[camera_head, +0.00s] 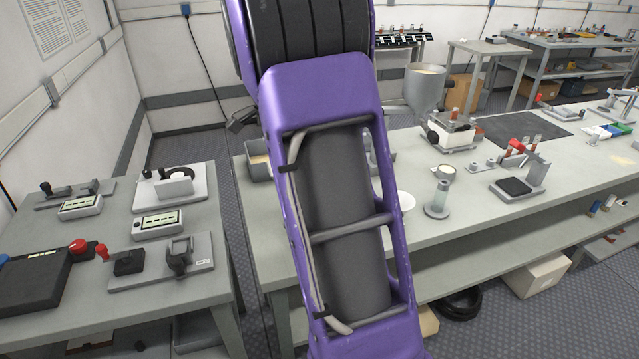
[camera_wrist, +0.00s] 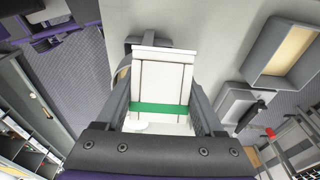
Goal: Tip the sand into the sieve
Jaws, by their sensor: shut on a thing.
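My gripper (camera_wrist: 163,88) is shut on a white, flat-sided container with a green band (camera_wrist: 160,70), held between its two dark fingers. Whether sand is in it I cannot tell. In the head view my purple arm hides the gripper and the container. A grey curved part (camera_wrist: 124,74) shows just beyond the held container's left side; it is mostly hidden. I cannot clearly make out the sieve.
A grey open tray (camera_wrist: 252,66) with a sand-coloured inside lies to the right in the wrist view. A side table (camera_head: 205,285) holds testers at left.

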